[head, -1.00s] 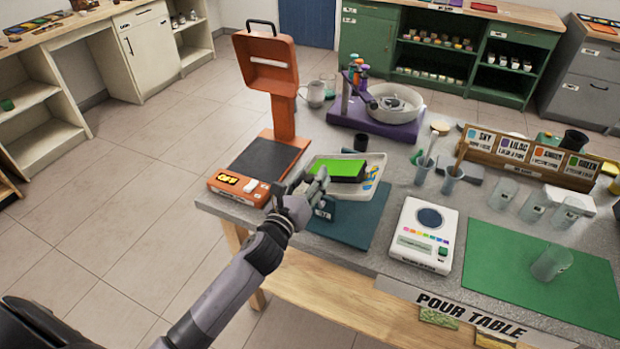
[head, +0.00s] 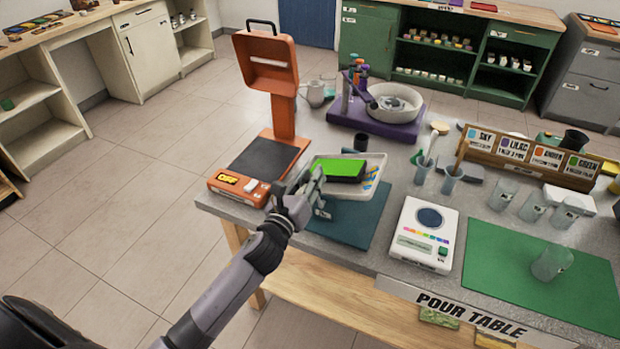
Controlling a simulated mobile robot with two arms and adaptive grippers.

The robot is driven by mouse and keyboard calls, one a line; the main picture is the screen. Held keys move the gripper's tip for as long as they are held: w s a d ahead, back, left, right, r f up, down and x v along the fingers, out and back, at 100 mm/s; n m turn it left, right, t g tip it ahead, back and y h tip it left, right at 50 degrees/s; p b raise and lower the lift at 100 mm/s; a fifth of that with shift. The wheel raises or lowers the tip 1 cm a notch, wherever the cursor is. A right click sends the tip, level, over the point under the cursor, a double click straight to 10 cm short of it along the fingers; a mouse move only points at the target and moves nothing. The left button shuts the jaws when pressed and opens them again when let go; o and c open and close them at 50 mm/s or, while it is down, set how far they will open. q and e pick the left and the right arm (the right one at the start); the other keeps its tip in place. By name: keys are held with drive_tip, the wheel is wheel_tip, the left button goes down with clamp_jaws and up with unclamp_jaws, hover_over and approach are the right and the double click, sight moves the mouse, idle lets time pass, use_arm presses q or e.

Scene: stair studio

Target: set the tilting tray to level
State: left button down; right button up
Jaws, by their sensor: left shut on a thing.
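The tilting tray (head: 376,161) is a pale shallow tray with a bright green block (head: 343,171) with dark sides in it. It stands over a dark teal mat (head: 358,225) near the table's front left. Several small coloured pieces lie along its right side. My left gripper (head: 312,190) is at the tray's near left corner, shut on a part there, and its fingers hide that part. The tray looks close to level, but I cannot tell exactly. My right gripper is not in view.
An orange stand (head: 283,120) with an "OFF" display is just left of the tray. A white scale (head: 424,233) is to the right, beside a green mat (head: 540,270) with a clear cup.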

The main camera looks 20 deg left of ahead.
use_arm(q)
drive_tip(key=shift+d+r+m+p, duration=0.4)
drive_tip(key=shift+d+m+p, duration=0.35)
drive_tip(key=shift+m, duration=0.35)
drive_tip(key=shift+s+d+f+m+p, duration=0.1)
drive_tip(key=shift+d+m+p, duration=0.2)
drive_tip(key=shift+d+m, duration=0.6)
drive_tip(key=shift+a, duration=0.1)
drive_tip(key=c, duration=1.3)
unclamp_jaws()
drive_tip(key=shift+c, duration=0.2)
drive_tip(key=s, duration=1.2)
drive_tip(key=shift+a, duration=0.2)
